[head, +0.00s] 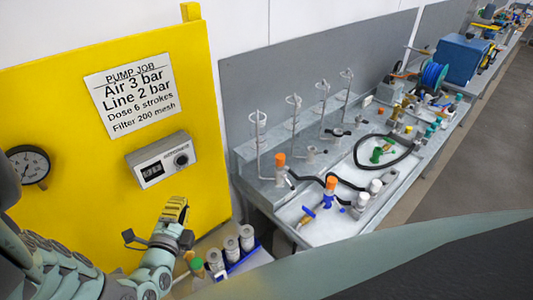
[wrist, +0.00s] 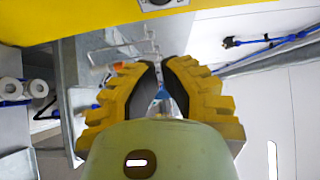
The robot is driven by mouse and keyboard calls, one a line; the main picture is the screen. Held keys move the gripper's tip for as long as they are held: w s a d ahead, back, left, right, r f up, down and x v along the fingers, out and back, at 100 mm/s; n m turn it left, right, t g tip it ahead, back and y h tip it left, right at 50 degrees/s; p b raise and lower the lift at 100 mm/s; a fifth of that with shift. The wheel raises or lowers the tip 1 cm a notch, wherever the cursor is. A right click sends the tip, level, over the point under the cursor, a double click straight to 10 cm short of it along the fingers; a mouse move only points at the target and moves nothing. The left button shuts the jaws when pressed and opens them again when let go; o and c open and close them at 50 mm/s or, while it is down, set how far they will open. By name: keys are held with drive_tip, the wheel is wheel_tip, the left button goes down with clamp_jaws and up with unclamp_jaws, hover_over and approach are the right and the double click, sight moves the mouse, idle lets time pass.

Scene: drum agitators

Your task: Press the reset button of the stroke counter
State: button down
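The stroke counter (head: 162,158) is a grey box on the yellow panel in the head view. Its front has a small display (head: 152,171) at left and a dark round button (head: 181,160) at right. My gripper (head: 176,207), with yellow fingers, is below the counter and apart from it. In the wrist view my gripper (wrist: 160,66) shows a narrow gap between its dark pads, with nothing held. A grey part with a dark round piece, likely the counter (wrist: 160,4), is cut off at the top edge there.
The yellow panel (head: 70,100) also carries a paper sign (head: 132,94) and a round gauge (head: 29,166). White cylinders (head: 231,250) stand in a blue rack below right. A grey workbench (head: 290,195) with rods, valves and hoses stretches to the right. The space before the counter looks clear.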

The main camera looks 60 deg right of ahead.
sight(183, 164)
drive_tip(key=shift+w+a+b+x, duration=0.2)
drive_tip(key=shift+w+b+x, duration=0.25)
drive_tip(key=shift+x, duration=1.7)
drive_tip(key=shift+w+a+b+x, duration=0.3)
drive_tip(key=shift+b+x, duration=0.3)
drive_tip(key=shift+x, duration=1.55)
drive_tip(key=shift+w+a+b+x, duration=0.15)
drive_tip(key=shift+w+b+x, duration=0.35)
drive_tip(key=shift+x, duration=1.6)
drive_tip(key=shift+w+d+f+b, duration=0.1)
drive_tip(key=shift+w+b, duration=0.25)
drive_tip(key=shift+w, duration=0.1)
drive_tip(key=shift+w+d+f+b, duration=0.1)
drive_tip(key=shift+w+b, duration=0.2)
drive_tip(key=shift+w, duration=0.15)
drive_tip(key=shift+a, duration=0.1)
drive_tip(key=shift+w, duration=0.1)
